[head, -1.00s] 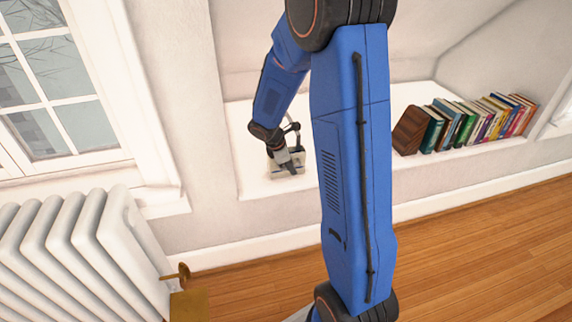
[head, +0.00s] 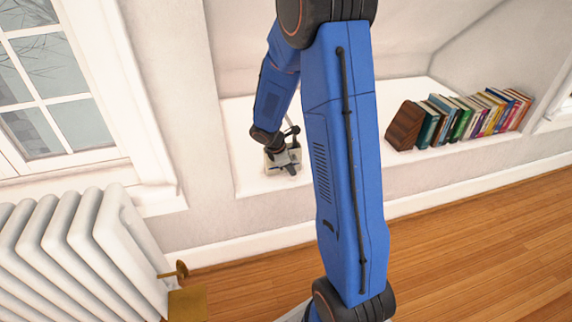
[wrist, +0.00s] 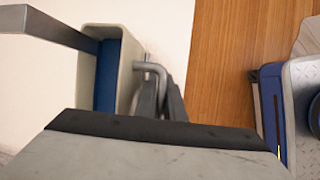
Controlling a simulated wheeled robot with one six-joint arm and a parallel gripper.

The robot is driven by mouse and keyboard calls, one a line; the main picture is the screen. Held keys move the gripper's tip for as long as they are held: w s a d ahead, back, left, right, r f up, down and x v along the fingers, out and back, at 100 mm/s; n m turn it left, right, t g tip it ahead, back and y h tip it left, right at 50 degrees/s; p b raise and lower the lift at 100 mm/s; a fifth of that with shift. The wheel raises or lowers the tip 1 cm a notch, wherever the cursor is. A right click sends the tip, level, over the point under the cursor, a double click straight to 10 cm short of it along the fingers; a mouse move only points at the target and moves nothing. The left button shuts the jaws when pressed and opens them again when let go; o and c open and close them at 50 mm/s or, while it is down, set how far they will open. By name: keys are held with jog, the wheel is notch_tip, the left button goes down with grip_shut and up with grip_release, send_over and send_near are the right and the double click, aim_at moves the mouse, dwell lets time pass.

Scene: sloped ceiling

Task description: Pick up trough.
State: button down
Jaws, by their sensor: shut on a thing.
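The trough is a small pale, beige box-like container (head: 269,157) on the white ledge of the wall recess. In the wrist view its pale wall (wrist: 129,62) stands at upper left, with a blue part and a grey bar at its opening; I cannot tell whether these belong to it. My gripper (head: 291,168) is at the trough in the head view. The exact contact is hidden, and I cannot tell whether the trough is clear of the ledge.
A row of books (head: 470,116) stands on the ledge to the right. A white radiator (head: 75,240) and a brass-coloured object (head: 187,302) are at lower left. A window (head: 55,85) is at upper left. The wood floor (head: 470,240) is clear.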

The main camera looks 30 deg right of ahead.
notch_tip(320, 180, up, 10)
dwell(0.6)
